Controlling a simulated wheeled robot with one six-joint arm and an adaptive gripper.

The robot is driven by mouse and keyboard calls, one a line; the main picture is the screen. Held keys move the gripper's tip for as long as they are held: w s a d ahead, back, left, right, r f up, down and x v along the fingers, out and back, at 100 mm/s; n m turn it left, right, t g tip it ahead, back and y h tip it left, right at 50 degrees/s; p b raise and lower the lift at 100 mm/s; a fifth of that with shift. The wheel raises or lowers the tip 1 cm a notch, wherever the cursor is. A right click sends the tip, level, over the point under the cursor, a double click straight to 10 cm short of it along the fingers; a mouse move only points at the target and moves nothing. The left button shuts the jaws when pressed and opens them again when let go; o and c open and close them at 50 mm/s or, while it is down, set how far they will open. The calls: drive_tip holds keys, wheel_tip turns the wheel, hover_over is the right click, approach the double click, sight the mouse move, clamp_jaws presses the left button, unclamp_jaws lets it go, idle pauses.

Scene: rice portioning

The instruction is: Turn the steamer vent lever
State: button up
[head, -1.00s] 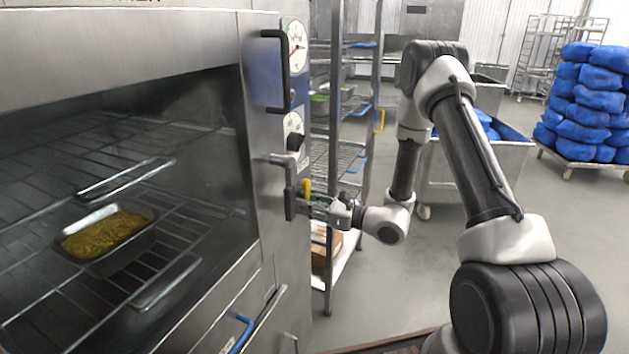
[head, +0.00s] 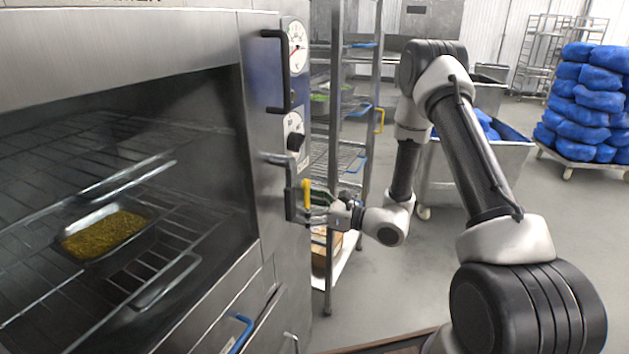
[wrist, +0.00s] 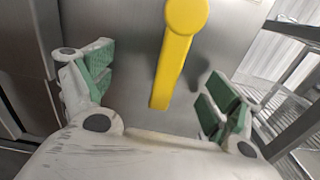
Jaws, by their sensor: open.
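The yellow vent lever (head: 306,193) stands on the steamer's right side face, below the round dial. It looks near upright in the head view. In the wrist view the lever (wrist: 176,62) shows its round end at the top, and its bar runs down and slightly left. My gripper (head: 318,211) is at the lever's lower part. In the wrist view my gripper (wrist: 158,85) is open, with one green-padded finger on each side of the lever. A gap shows between the bar and each finger, and nothing is held.
The steamer (head: 262,165) fills the left, with a tray of yellowish food (head: 100,258) on a rack inside. Black and metal handles (head: 283,70) stick out near the lever. A wire shelf rack (head: 335,150) stands close behind. Open floor lies to the right.

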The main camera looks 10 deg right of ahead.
drive_tip(key=v, duration=0.8)
drive_tip(key=shift+f, duration=0.1)
